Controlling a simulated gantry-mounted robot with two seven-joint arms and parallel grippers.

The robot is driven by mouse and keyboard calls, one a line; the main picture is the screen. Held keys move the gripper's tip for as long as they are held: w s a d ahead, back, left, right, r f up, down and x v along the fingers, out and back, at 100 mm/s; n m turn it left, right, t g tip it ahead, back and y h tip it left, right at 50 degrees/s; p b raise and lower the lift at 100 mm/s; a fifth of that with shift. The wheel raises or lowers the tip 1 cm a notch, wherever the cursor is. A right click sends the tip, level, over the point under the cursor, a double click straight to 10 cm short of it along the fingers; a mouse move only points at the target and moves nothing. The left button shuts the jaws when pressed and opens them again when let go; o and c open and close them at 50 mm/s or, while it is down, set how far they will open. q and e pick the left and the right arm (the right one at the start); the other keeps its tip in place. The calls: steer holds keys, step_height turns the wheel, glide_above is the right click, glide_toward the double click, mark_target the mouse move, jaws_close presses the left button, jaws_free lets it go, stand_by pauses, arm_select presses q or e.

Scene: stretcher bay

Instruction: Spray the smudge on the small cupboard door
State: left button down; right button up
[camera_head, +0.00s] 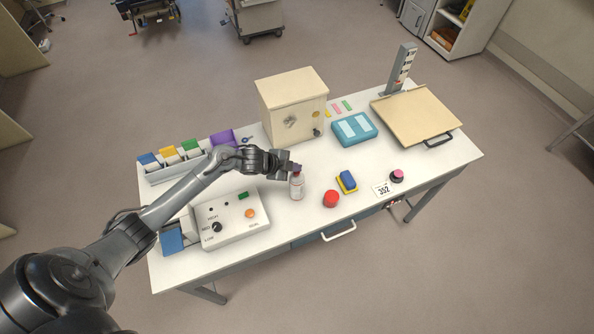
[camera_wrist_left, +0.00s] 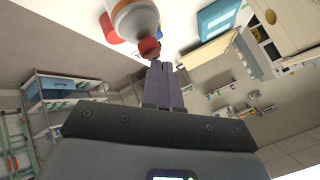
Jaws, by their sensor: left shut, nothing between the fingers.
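The small cupboard (camera_head: 293,92) is a cream box at the back of the table, its door facing front. A grey smudge (camera_head: 290,122) marks the door. A clear spray bottle (camera_head: 297,188) stands upright in front of the cupboard. Its body (camera_wrist_left: 135,20) and red top (camera_wrist_left: 149,47) also show in the left wrist view. My left gripper (camera_head: 295,167) is shut and empty, its fingertips at the bottle's top. In the left wrist view the closed fingers (camera_wrist_left: 160,68) point at the red top; I cannot tell whether they touch it. My right gripper is out of view.
A control box (camera_head: 232,217) and a card rack (camera_head: 172,173) fill the table's left. A wooden board (camera_head: 415,113) occupies the right back.

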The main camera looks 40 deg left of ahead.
mark_target(294, 173)
arm_select(q)
steer(key=shift+r, duration=0.2)
steer(key=shift+r+p, duration=0.4)
step_height(294, 173, up, 5)
steer(key=p, duration=0.5)
steer(key=shift+r, duration=0.15)
stand_by(0.7)
stand_by(0.8)
stand_by(0.8)
steer(key=shift+n, duration=0.3)
